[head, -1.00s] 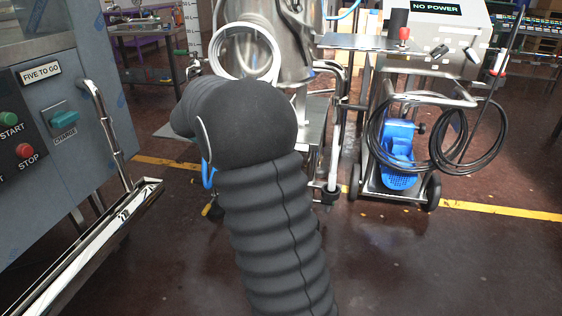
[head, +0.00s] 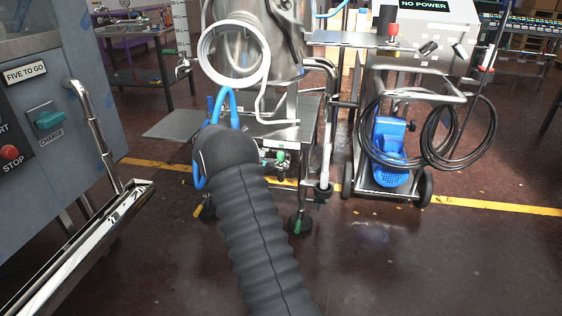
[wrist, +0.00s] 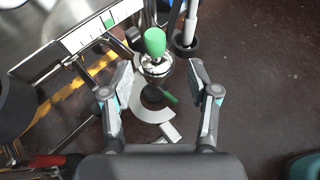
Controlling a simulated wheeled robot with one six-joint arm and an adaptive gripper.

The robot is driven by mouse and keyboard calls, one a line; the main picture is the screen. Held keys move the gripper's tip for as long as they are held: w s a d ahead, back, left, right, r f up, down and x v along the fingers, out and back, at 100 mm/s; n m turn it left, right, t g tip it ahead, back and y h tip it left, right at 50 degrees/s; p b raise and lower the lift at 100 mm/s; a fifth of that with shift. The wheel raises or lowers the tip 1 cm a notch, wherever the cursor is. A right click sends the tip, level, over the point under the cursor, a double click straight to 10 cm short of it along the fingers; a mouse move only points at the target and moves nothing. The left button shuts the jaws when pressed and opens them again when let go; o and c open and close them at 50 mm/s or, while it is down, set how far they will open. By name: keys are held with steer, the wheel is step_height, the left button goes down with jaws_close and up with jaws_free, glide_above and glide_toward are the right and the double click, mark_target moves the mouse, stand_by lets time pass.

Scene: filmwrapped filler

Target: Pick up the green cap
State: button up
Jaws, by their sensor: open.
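A green cap (wrist: 154,42) shows in the wrist view, rounded and upright on a bright metal fitting (wrist: 157,68). My gripper (wrist: 160,82) is open and empty, with one finger on each side of the picture's middle. The cap appears just beyond the fingertips, between their lines and apart from both. In the head view a small green part (head: 280,156) shows under the metal shelf of the stand; I cannot tell for certain that it is the same cap. My black-sleeved arm hides the gripper in that view.
The stand's shelf (head: 172,124) and a post (head: 325,150) are close to the arm. A machine with a steel rail (head: 85,250) stands at left. A cart with black hoses and a blue part (head: 390,150) stands at right. Floor at the front right is clear.

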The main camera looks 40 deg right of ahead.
mark_target(280, 157)
steer(key=shift+w+x, duration=0.2)
steer(key=shift+x, duration=1.75)
steer(key=shift+w+x, duration=0.2)
steer(key=shift+x, duration=1.8)
jaws_close()
